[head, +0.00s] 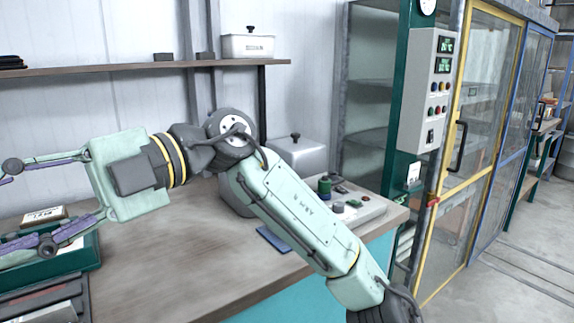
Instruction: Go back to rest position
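My arm reaches from the bottom right up to a joint over the workbench and then bends left. My gripper (6,220) is at the left edge, above the bench and near a dark green tray (92,247). Its two fingers are spread well apart, and I see nothing between them. The fingertips are cut off by the picture edge. The arm's forward links hide part of the bench.
The wooden workbench (190,270) has clear room in its middle. A grey device (362,212) with a green knob and a metal box (300,155) stand behind my arm. A shelf (130,68) runs above. A control box (426,90) and yellow-framed glass door (485,100) are right.

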